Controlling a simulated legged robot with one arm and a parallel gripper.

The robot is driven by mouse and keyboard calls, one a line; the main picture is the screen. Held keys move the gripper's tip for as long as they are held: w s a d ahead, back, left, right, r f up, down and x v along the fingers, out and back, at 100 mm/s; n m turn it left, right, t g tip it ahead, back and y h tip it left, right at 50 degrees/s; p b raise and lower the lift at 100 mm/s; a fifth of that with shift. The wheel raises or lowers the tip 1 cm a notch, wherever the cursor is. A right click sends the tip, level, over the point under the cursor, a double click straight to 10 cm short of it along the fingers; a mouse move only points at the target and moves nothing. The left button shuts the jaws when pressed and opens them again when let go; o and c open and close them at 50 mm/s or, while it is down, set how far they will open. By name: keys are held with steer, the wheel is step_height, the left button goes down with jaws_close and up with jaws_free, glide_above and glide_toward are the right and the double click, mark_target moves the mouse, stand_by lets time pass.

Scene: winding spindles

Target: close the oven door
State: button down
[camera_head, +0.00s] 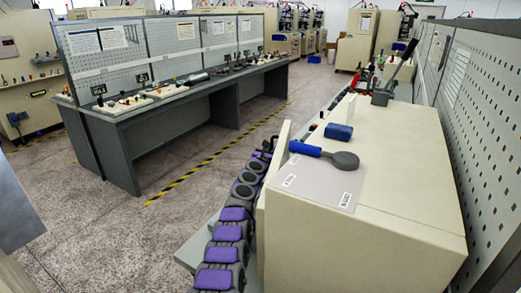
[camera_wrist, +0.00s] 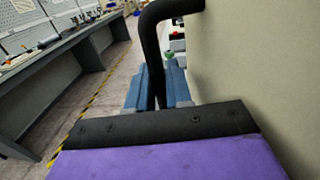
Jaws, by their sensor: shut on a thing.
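The oven is a large beige box (camera_head: 385,190) on the right of the head view. Its upright beige front panel, the door (camera_head: 272,178), stands at the box's left side and also fills the right of the wrist view (camera_wrist: 245,65). I cannot tell how wide any gap behind it is. A thick black bent handle (camera_wrist: 152,40) comes off the door in the wrist view. My gripper (camera_wrist: 158,78) has its two blue-grey fingers on either side of the handle's upright part, shut on it. In the head view my arm largely hides the handle and fingers.
A blue-handled tool (camera_head: 325,154), a blue block (camera_head: 338,132) and a pale labelled sheet (camera_head: 320,185) lie on the oven's top. A perforated panel (camera_head: 485,120) stands close on the right. A long grey workbench (camera_head: 165,112) is across the aisle, whose speckled floor (camera_head: 190,180) is clear.

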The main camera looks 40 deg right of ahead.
steer(key=shift+s+d+m+g+h, duration=0.35)
steer(key=shift+s+d+g, duration=0.25)
steer(key=shift+s+d, duration=0.45)
steer(key=shift+s+a, duration=0.1)
steer(key=shift+a, duration=0.05)
steer(key=c, duration=1.4)
jaws_free()
steer(key=shift+o, duration=0.9)
steer(key=shift+a+r, duration=0.1)
steer(key=shift+a, duration=0.05)
